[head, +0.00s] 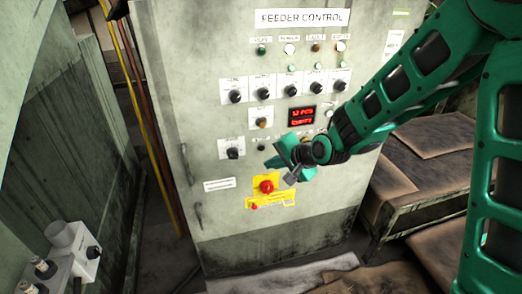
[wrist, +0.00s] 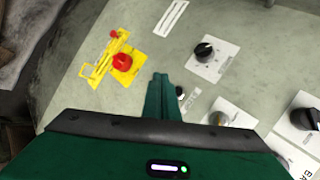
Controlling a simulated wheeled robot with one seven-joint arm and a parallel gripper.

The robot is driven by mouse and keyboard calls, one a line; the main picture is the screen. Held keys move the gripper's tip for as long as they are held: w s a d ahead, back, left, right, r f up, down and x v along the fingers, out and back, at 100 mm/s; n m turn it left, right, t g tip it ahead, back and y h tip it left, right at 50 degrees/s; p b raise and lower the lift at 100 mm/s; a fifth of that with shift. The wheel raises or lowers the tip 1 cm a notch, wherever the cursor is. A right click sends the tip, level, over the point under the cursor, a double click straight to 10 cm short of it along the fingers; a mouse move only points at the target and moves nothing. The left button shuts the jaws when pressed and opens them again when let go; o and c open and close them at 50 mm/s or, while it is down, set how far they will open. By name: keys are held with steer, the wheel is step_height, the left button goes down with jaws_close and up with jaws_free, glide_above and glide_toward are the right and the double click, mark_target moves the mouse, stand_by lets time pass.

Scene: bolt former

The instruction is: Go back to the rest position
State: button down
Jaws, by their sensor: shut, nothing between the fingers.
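My gripper (head: 282,168) is at the end of my green arm, in front of the lower part of the feeder control cabinet (head: 225,120) in the head view. Its fingers are shut with nothing between them. In the wrist view my gripper (wrist: 160,80) shows as a narrow green shape pointing at the panel. The red emergency stop button (head: 266,187) on its yellow plate is just below the gripper. It also shows in the wrist view (wrist: 122,62), left of the fingers. I cannot tell whether the fingers touch the panel.
Several black knobs (head: 235,96) and a red display (head: 302,116) are on the panel. A workbench (head: 440,190) with brown sheets stands at right. A grey box with fittings (head: 72,250) is at lower left. Pipes (head: 150,120) run along the cabinet's left side.

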stand_by(0.3)
steer(key=s+d+r+g+h, duration=0.1)
steer(key=s+d+h, duration=0.15)
steer(key=d, duration=0.65)
steer(key=s+d+r+n+g+h, duration=0.15)
steer(key=s+d, duration=0.25)
steer(key=d, duration=0.4)
steer(key=s+d+r+h, duration=0.1)
steer(key=s+d+r, duration=0.15)
steer(key=d, duration=0.65)
steer(key=s+d+r+g, duration=0.1)
steer(key=s+d, duration=0.3)
steer(key=s, duration=0.4)
steer(key=s+d+g, duration=0.2)
steer(key=s+d, duration=0.2)
steer(key=s, duration=0.5)
steer(key=s+d+r+g+h, duration=0.1)
steer(key=s+d, duration=0.3)
steer(key=s, duration=0.4)
steer(key=shift+s+d+r+g, duration=0.2)
steer(key=shift+r+g, duration=0.15)
steer(key=shift+g, duration=0.2)
steer(key=shift+w, duration=0.15)
steer(key=shift+w+f, duration=0.25)
steer(key=shift+w, duration=0.2)
